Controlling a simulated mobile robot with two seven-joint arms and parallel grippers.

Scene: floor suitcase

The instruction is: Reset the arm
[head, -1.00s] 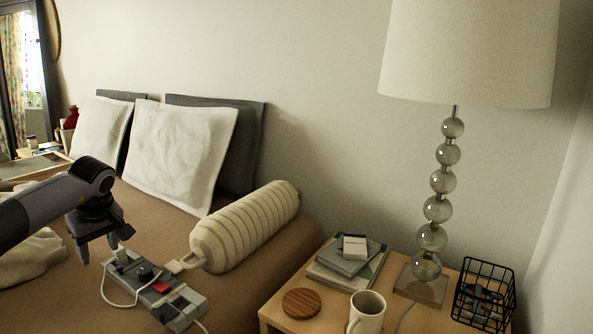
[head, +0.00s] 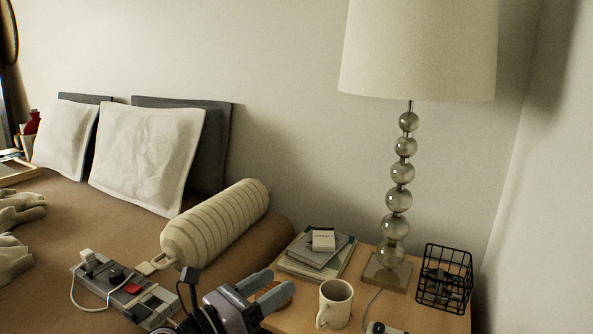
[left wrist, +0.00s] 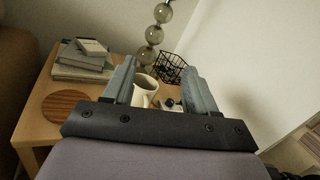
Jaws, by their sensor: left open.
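My left gripper (head: 258,290) is in the lower middle of the head view, in front of the nightstand (head: 383,297). Its two grey fingers are spread apart with nothing between them. In the left wrist view the open fingers (left wrist: 158,82) point over the nightstand, and the white mug (left wrist: 146,88) shows behind and between them. In the head view the gripper partly covers the round wooden coaster (head: 284,295), and the mug (head: 334,304) stands just to its right. My right gripper is in neither view.
A tall lamp (head: 396,226), stacked books (head: 318,254) and a black wire basket (head: 443,279) stand on the nightstand. A grey control box (head: 127,287) with a cable lies on the bed beside a ribbed bolster (head: 215,223). Pillows (head: 147,158) lean at the wall.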

